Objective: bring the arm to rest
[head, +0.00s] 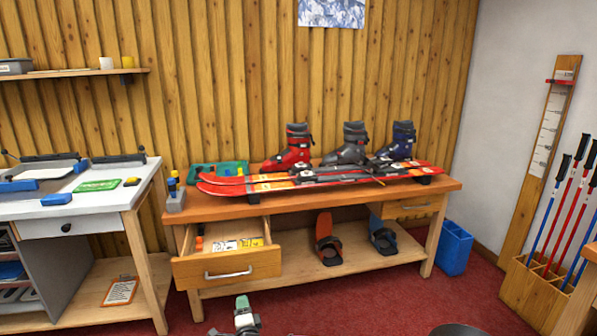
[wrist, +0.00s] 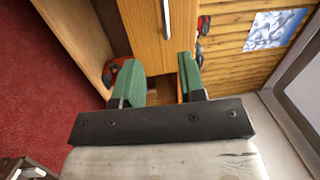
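My gripper (head: 242,304) shows at the bottom of the head view, in front of and below the open drawer (head: 226,269). In the wrist view its two green fingers stand wide apart and my gripper (wrist: 161,72) is open, with nothing between them. The drawer front (wrist: 150,50) and its metal handle (wrist: 166,18) lie beyond the fingertips there. I cannot tell the exact distance from the fingers to the drawer. Most of my arm is out of the head view.
The wooden bench (head: 447,186) holds red skis (head: 245,185), several ski boots and a green tray (head: 233,169). A blue bin (head: 455,248) stands at its right. A white-topped table (head: 60,208) is at left, a pole rack (head: 530,290) at right. The red carpet (head: 380,296) in front has free room.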

